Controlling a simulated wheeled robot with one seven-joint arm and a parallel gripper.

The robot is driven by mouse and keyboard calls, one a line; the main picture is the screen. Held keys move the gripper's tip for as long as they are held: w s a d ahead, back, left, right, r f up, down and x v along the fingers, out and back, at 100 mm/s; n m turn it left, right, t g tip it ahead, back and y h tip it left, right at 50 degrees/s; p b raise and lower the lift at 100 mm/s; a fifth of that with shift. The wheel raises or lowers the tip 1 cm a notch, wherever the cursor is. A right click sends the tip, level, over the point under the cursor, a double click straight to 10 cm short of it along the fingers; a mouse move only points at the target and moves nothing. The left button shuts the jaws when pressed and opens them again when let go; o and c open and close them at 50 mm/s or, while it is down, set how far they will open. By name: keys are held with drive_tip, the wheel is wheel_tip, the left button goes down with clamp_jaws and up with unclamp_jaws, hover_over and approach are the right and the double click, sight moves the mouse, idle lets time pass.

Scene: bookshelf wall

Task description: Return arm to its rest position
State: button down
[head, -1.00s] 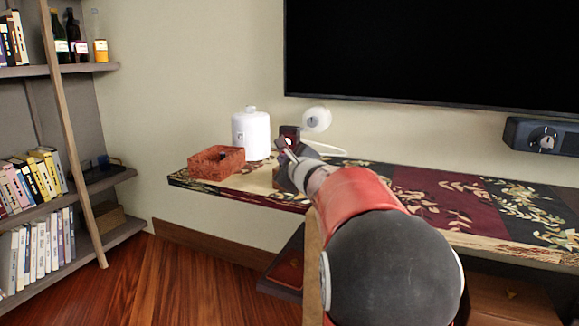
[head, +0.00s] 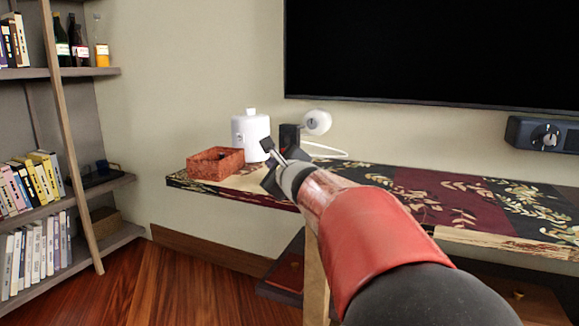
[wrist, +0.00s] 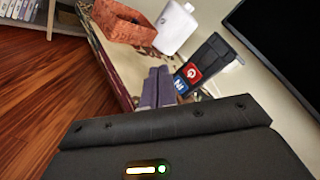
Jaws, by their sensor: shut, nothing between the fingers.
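My gripper (head: 270,160) is at the end of my red and black arm, over the left part of the patterned shelf table (head: 450,196). In the wrist view my gripper's fingers (wrist: 157,84) are together with nothing between them. A reddish-brown open box (head: 216,164) sits on the table's left end, left of my gripper, and also shows in the wrist view (wrist: 122,22). A white canister (head: 250,132) stands behind the box. My gripper appears apart from both.
A dark block (head: 289,138) and a white round device (head: 317,122) with a cable stand behind my gripper. A black screen (head: 430,52) hangs on the wall. A bookshelf (head: 62,170) with bottles and books stands at left. Wooden floor (head: 190,285) lies open between them.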

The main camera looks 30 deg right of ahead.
drive_tip(key=shift+a, duration=0.1)
idle(0.7)
drive_tip(key=s+a+f+n+g+y+p, duration=0.1)
drive_tip(key=s+a+n+g+y+p, duration=0.2)
drive_tip(key=s+a+n, duration=0.5)
drive_tip(key=s+a+f+n+g+y+p, duration=0.15)
drive_tip(key=s+a+n+y, duration=0.3)
drive_tip(key=a+n, duration=0.45)
drive_tip(key=s+f+n+g+h+p, duration=0.2)
drive_tip(key=s+f+n, duration=0.3)
drive_tip(key=s, duration=0.5)
drive_tip(key=s+f+n+g+h+p, duration=0.3)
drive_tip(key=s+f+n+g, duration=0.2)
drive_tip(key=s, duration=0.5)
drive_tip(key=shift+d+f+h, duration=0.3)
drive_tip(key=shift+d+h, duration=0.05)
drive_tip(key=shift+d, duration=0.05)
